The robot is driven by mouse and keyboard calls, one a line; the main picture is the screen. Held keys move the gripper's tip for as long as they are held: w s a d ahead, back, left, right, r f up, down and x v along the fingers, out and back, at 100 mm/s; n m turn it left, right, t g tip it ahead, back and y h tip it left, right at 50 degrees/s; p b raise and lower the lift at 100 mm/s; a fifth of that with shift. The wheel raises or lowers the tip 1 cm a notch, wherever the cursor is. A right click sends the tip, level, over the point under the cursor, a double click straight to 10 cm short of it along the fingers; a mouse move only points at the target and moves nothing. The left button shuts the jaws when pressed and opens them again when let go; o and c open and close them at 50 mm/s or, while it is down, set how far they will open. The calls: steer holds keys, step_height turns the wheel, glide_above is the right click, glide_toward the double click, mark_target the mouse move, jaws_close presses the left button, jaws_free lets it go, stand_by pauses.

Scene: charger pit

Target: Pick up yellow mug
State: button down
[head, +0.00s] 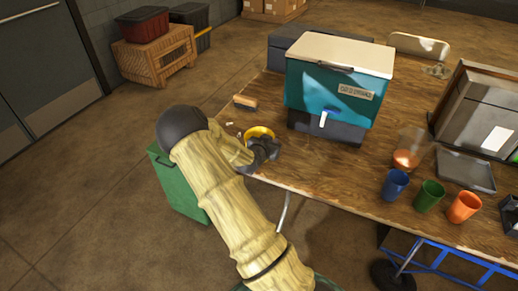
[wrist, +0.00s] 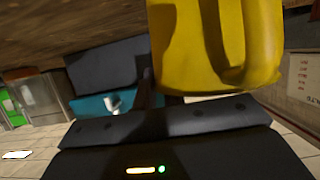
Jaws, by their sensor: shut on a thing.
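The yellow mug (head: 260,132) is at the left edge of the wooden table in the head view, mostly hidden behind my gripper (head: 264,149). Only its yellow rim and part of its inside show there. In the wrist view the yellow mug (wrist: 205,45) fills the upper middle, close to the camera, with its handle on the right side. My gripper (wrist: 155,90) is shut on the mug. One dark finger shows against the mug's left side; the other finger is hidden. I cannot tell whether the mug touches the table.
A teal drinks cooler (head: 340,80) stands just right of the mug. A brush-like block (head: 245,102) lies behind it. Blue (head: 395,184), green (head: 429,195) and orange (head: 464,207) cups stand at the front right. A green bin (head: 178,185) is on the floor at left.

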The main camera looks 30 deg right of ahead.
step_height(320, 180, up, 10)
stand_by(0.6)
stand_by(0.5)
